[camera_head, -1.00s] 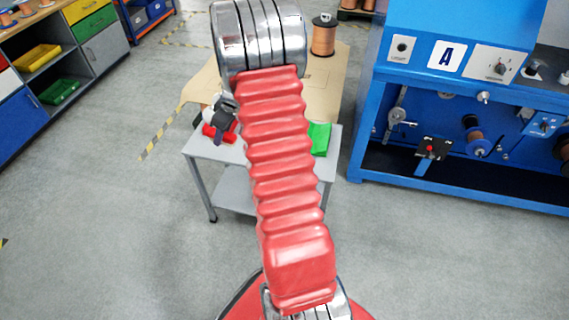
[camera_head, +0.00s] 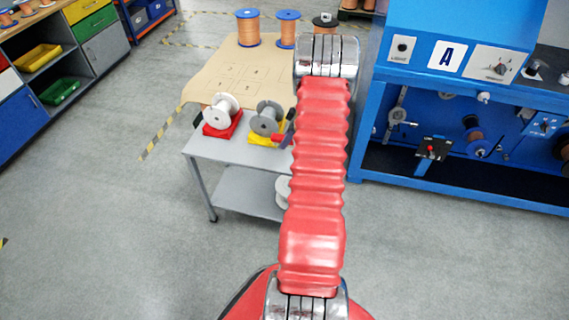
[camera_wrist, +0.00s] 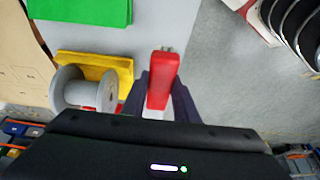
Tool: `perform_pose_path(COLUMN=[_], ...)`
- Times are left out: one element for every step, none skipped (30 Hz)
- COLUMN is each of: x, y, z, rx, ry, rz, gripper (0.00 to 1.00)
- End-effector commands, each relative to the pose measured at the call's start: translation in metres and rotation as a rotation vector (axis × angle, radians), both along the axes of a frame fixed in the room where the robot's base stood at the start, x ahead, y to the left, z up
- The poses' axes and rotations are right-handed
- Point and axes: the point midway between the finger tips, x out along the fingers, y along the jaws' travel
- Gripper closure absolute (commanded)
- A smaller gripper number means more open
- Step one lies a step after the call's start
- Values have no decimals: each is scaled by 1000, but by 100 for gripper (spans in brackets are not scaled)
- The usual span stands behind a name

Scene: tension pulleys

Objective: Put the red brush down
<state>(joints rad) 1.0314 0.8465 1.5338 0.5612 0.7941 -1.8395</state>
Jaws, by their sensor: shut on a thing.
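The red brush (camera_wrist: 163,78) stands out from between the dark fingers of my gripper (camera_wrist: 164,97) in the wrist view. The gripper is shut on it. Grey surface shows around the brush, and I cannot tell its height above that surface. In the head view, my gripper (camera_head: 286,131) shows only in part, just right of the grey spool, mostly hidden behind my red arm.
On the grey table (camera_head: 235,153), a white spool (camera_head: 224,106) sits on a red holder and a grey spool (camera_head: 267,119) on a yellow holder (camera_wrist: 118,66). A green block (camera_wrist: 85,11) lies beyond. Copper spools (camera_head: 248,29) stand at the back.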

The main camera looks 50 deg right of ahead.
Motion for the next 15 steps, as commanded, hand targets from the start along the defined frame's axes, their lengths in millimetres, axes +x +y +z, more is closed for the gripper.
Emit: perform_pose_path(x=[0,0,0,0,0,0,0,0,0,0,0,0,0,0,0], y=[0,0,0,0,0,0,0,1,1,1,1,1,1,1,0], z=[0,-1,-3,-5,-8,-12,-17,-22,-28,-34,-39,-45,-49,-53,-57], rx=[0,0,0,0,0,1,2,2,3,2,3,1,1,1,1], ry=[0,0,0,0,0,0,1,1,1,1,1,2,1,1,1], rz=[0,0,-1,-1,-1,-2,-1,-1,-1,-1,-2,-1,-1,-1,-1], gripper=[91,91,91,91,91,91,91,91,91,91,91,91,91,91,91])
